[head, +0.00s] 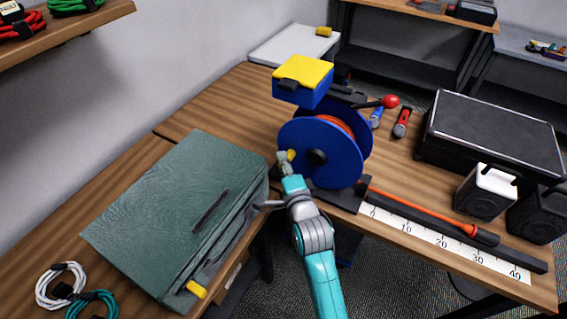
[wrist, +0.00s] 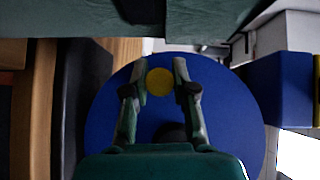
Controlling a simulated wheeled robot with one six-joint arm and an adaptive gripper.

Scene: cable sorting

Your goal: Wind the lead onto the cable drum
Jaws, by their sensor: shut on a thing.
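The blue cable drum (head: 347,163) stands on the wooden bench, with orange lead (head: 336,128) wound between its flanges. The rest of the lead (head: 420,211) runs straight to the right along a black channel beside a white scale. My gripper (head: 285,160) is at the drum's near left flange, shut on a yellow crank knob (head: 291,154). In the wrist view the knob (wrist: 160,82) sits between my two fingers, with the blue flange (wrist: 230,115) behind it. The drum's dark hub (head: 317,157) is just right of my gripper. My fingers partly hide the knob in the head view.
A green-grey case (head: 165,205) stands close left of my arm. A yellow-topped blue box (head: 305,78) and a lever with a red ball (head: 390,101) are behind the drum. A black case (head: 490,130) and two small boxy units (head: 484,195) stand right.

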